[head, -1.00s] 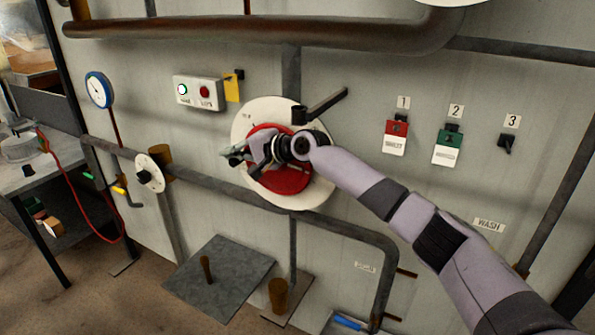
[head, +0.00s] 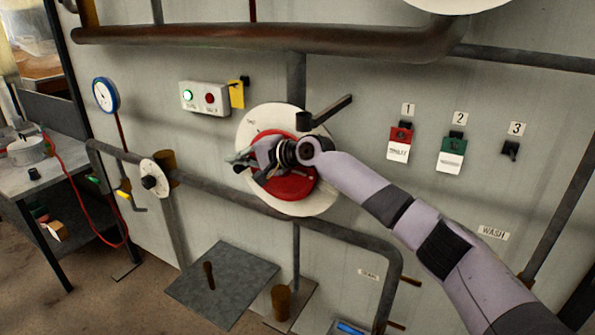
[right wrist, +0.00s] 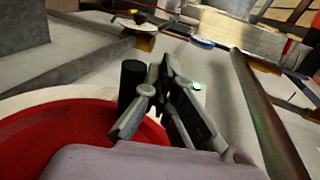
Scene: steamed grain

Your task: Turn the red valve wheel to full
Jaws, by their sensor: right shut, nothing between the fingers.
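The red valve wheel (head: 292,187) sits on a round white plate (head: 316,205) on the grey wall. My right gripper (head: 238,163) is in front of the wheel's left side, and my forearm hides much of the wheel's upper right. In the right wrist view the red wheel (right wrist: 50,140) fills the lower left, and the gripper's fingers (right wrist: 162,68) are together with nothing between them. A dark upright cylinder (right wrist: 131,82) stands just left of the fingers, apparently on the wheel's rim; contact cannot be told. My left gripper is not in view.
A black lever (head: 328,112) sticks out above the wheel. A box (head: 205,98) with a lit green lamp and a red button is up left. A blue gauge (head: 105,95) and a small white dial (head: 150,181) are further left. Numbered switches (head: 400,140) are right. Pipes run above and below.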

